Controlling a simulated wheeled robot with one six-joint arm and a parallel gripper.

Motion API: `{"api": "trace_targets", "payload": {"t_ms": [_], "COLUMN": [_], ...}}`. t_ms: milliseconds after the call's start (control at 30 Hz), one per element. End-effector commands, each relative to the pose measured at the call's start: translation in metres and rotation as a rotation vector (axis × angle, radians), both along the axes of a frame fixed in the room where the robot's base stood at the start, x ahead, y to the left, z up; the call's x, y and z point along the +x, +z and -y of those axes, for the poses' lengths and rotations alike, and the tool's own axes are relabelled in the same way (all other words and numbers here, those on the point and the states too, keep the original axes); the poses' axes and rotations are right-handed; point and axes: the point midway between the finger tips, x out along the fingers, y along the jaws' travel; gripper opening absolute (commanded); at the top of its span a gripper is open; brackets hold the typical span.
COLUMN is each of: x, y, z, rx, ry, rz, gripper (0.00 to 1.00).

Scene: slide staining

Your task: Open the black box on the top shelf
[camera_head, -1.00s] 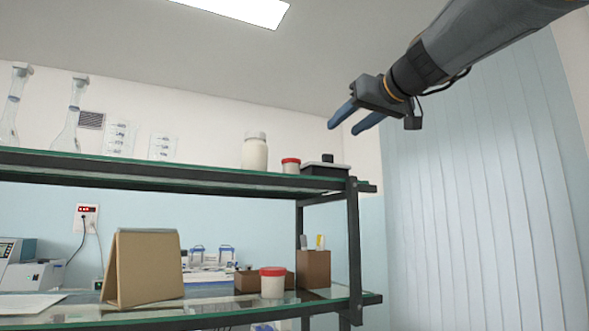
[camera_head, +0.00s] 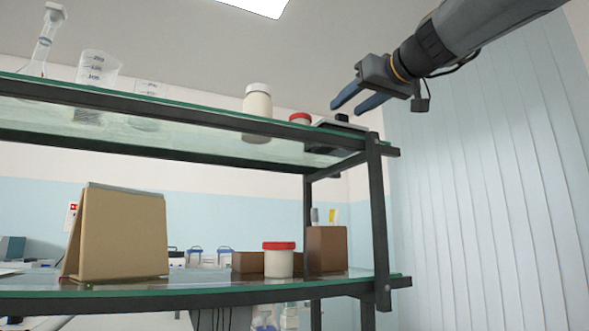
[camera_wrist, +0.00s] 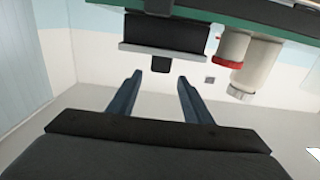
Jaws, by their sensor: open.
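The black box (camera_head: 338,125) stands at the right end of the top shelf (camera_head: 215,118). It has a grey lid with a small black knob and looks shut. In the wrist view the scene is upside down: the black box (camera_wrist: 163,30) hangs from the top, with its lid (camera_wrist: 185,56) and knob (camera_wrist: 160,67) pointing down. My gripper (camera_head: 346,105) is open and empty, just above the box in the head view. In the wrist view my gripper (camera_wrist: 160,82) has a finger on either side of the knob's line, and the knob appears apart from both fingers.
A red-capped jar (camera_head: 300,118) and a larger white bottle (camera_head: 257,102) stand left of the box. Glass beakers (camera_head: 97,68) and a flask are farther left. The shelf post (camera_head: 378,200) is at the right. Space above the shelf is free.

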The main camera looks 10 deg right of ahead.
Motion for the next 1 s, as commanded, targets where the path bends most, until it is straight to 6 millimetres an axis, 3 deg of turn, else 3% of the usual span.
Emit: {"api": "trace_targets", "payload": {"t_ms": [267, 700, 1000], "x": [0.013, 0.07, 0.077], "y": [-0.008, -0.007, -0.008], "z": [-0.007, -0.026, -0.026], "rx": [0.001, 0.0, 0.0], "ry": [0.008, 0.007, 0.003], "rz": [0.0, 0.0, 0.0], "gripper": [0.45, 0.45, 0.45]}}
